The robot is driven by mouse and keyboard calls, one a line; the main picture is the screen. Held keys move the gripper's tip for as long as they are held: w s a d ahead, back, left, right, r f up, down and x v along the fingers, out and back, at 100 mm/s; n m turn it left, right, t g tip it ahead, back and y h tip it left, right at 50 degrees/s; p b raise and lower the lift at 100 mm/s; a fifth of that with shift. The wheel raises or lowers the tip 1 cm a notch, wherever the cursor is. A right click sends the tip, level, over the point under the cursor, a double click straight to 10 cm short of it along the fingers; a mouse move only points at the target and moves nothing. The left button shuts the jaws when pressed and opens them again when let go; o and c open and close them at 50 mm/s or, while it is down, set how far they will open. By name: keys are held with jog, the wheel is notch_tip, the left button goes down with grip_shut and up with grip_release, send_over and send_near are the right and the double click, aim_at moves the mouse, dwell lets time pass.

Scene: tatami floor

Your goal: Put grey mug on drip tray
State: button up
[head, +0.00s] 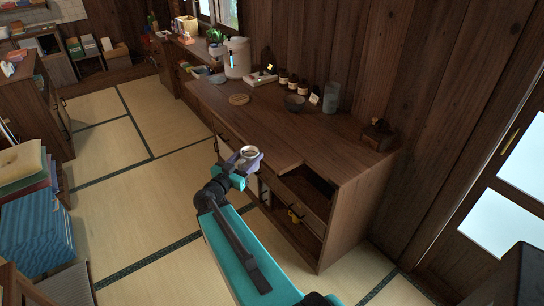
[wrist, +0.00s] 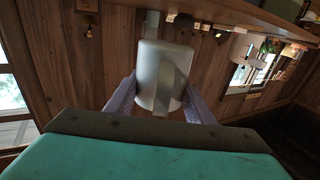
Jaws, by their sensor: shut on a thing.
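The grey mug (head: 249,152) is held by my gripper (head: 245,160) in front of the wooden counter's front edge, clear of any surface. In the wrist view the mug (wrist: 160,72) sits between the two pale purple fingers (wrist: 163,100), which close on its sides. Its handle faces the camera. A flat, pale tray-like thing (head: 258,81) with small items on it lies at the back of the counter, beside a tall pale cylinder (head: 237,57). A round tan disc (head: 239,99) lies flat nearer the front. I cannot tell for sure which is the drip tray.
The wooden counter (head: 290,130) has free room in its middle. A dark bowl (head: 294,103), several small jars (head: 292,85), a grey-green cylinder (head: 331,97) and a dark wooden box (head: 378,134) stand along the back.

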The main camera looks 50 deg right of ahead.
jog(key=w+a+r+n+t, duration=0.1)
jog(key=w+a, duration=0.2)
jog(key=a, duration=0.4)
jog(key=w+a+n+t+y, duration=0.1)
jog(key=w+a+t, duration=0.1)
jog(key=w+a, duration=0.3)
jog(key=w+a+r+n+t, duration=0.1)
jog(key=w+a, duration=0.1)
jog(key=a, duration=0.6)
jog(key=w+a+n+t+y+b, duration=0.1)
jog(key=w+a+n+t+y, duration=0.1)
jog(key=a, duration=2)
jog(key=shift+a+r+n+t+y+b, duration=0.35)
jog(key=shift+r+n+t+y, duration=0.15)
jog(key=shift+t, duration=0.6)
jog(key=shift+w, duration=0.15)
